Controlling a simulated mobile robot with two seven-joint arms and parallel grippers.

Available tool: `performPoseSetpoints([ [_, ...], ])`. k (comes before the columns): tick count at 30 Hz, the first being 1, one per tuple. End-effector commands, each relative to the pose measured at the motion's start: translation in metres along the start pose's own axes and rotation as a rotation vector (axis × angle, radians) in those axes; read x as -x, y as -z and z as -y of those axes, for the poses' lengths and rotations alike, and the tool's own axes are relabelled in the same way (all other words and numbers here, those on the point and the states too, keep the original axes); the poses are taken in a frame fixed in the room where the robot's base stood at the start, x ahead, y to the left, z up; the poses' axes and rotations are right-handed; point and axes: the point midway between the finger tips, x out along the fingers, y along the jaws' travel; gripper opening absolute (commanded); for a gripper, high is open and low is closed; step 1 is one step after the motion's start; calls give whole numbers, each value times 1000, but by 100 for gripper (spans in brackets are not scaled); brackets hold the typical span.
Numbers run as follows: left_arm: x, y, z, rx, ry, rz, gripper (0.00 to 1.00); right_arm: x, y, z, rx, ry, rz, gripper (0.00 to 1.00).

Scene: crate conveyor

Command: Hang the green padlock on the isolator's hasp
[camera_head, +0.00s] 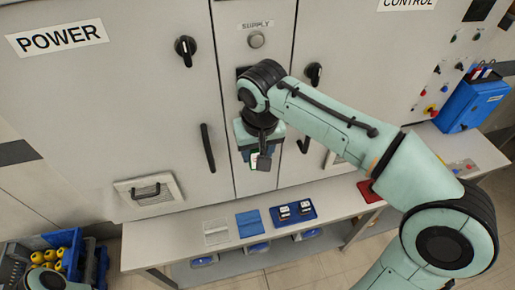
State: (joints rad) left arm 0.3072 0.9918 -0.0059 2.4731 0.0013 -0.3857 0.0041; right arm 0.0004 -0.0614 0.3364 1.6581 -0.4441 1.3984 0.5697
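My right arm reaches across the cabinet front, and its gripper (261,160) points down in front of the narrow middle panel. A small green and white piece (254,159), which looks like the green padlock with a label, shows at the dark fingers. The gripper seems shut on it; the fingers hide most of it, and its shackle cannot be made out. My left gripper is not in view.
A bench (150,250) runs below the cabinet. On it are a blue tray (293,222) with two dark, white-labelled items, a blue mat (250,223), a clear plate (215,231) and a red item (370,191). A blue crate (70,238) with yellow items stands left.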

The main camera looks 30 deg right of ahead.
Motion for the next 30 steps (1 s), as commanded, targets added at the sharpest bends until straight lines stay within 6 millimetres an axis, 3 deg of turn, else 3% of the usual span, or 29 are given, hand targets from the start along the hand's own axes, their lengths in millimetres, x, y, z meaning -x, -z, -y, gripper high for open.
performPoseSetpoints([
  [10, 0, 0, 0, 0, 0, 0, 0, 0, 0, 0, 0, 0, -1, 14],
  [11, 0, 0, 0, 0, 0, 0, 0, 0, 0, 0, 0, 0, -1, 56],
  [13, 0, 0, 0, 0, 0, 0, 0, 0, 0, 0, 0, 0, -1, 76],
  [23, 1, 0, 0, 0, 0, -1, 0, 3, 0, 0, 0, 1, -1, 76],
  [26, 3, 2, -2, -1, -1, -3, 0, 13, 1, 0, 0, 2, -4, 76],
  [30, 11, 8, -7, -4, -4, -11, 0, 40, 2, 1, 0, 3, -7, 76],
])
